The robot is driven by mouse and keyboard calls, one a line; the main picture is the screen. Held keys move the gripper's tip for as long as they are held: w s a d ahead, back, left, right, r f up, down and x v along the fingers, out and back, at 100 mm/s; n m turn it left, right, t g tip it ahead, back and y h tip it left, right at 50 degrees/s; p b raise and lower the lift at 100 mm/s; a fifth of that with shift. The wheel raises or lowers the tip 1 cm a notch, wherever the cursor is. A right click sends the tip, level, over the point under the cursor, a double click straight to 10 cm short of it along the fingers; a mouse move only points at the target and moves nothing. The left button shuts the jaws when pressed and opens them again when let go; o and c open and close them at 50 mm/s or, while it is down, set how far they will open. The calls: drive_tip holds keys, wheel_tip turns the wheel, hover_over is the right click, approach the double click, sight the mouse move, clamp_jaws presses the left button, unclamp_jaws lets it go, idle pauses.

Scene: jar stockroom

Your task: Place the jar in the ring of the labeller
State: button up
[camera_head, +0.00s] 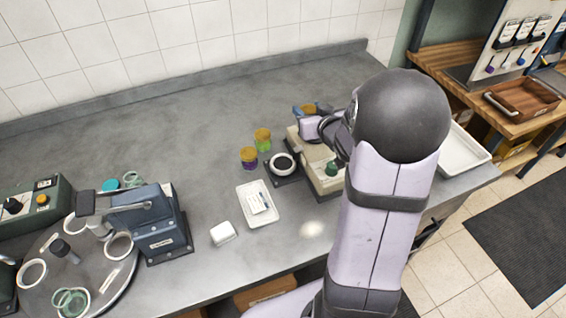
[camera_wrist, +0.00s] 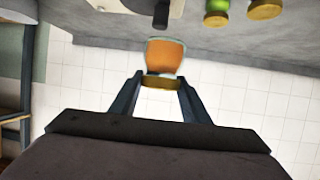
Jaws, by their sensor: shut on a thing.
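My gripper (camera_wrist: 160,84) is shut on an orange jar with a gold lid (camera_wrist: 165,58), holding it by the lid end. In the head view the held jar (camera_head: 309,108) shows small beside my gripper (camera_head: 318,122), at the back of a cream machine, partly hidden by my arm. The cream machine (camera_head: 308,160) has a green knob.
A green jar (camera_head: 263,140) and a purple jar (camera_head: 248,158) stand left of the ring. A white tray (camera_head: 245,208) and a white block (camera_head: 222,233) lie nearer. A blue machine (camera_head: 160,225) and a turntable (camera_head: 122,283) stand left. The back middle counter is clear.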

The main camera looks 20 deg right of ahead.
drive_tip(key=a+f+n+y, duration=0.1)
drive_tip(key=a+n+y, duration=0.2)
drive_tip(key=a, duration=0.5)
drive_tip(key=shift+s+f+y, duration=0.3)
drive_tip(key=shift+f, duration=5)
drive_tip(key=shift+f, duration=0.2)
drive_tip(key=o, duration=1.2)
